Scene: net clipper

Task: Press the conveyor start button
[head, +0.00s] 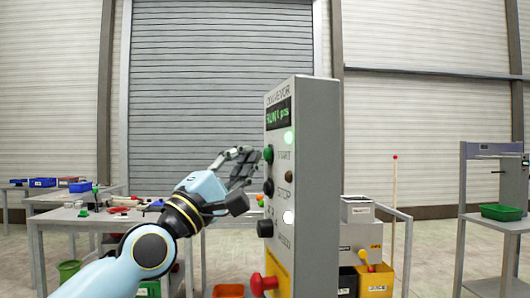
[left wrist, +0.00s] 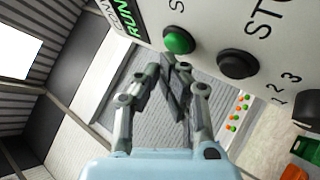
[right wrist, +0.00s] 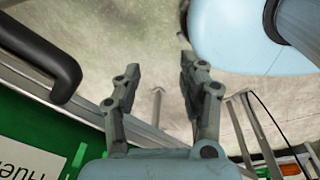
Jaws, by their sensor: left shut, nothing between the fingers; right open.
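The grey conveyor control box (head: 315,180) stands upright in the middle of the head view. Its green start button (head: 268,154) sits on the left-facing panel, above the black stop button (head: 268,187). The green button (left wrist: 178,40) and the black button (left wrist: 238,64) also show in the left wrist view. A green lamp (head: 289,138) beside the start button is lit, and the display (head: 278,113) reads RUN. My left gripper (head: 250,158) is shut and empty, its fingertips close to the green button; I cannot tell whether they touch. My right gripper (right wrist: 160,70) is open and empty.
A lower black knob (head: 265,228) and a red knob on a yellow base (head: 260,284) are on the same box. A work table (head: 80,217) with small parts stands behind at left. A yellow bin (head: 377,281) is right of the box, and a shelf cart (head: 490,220) stands farther right.

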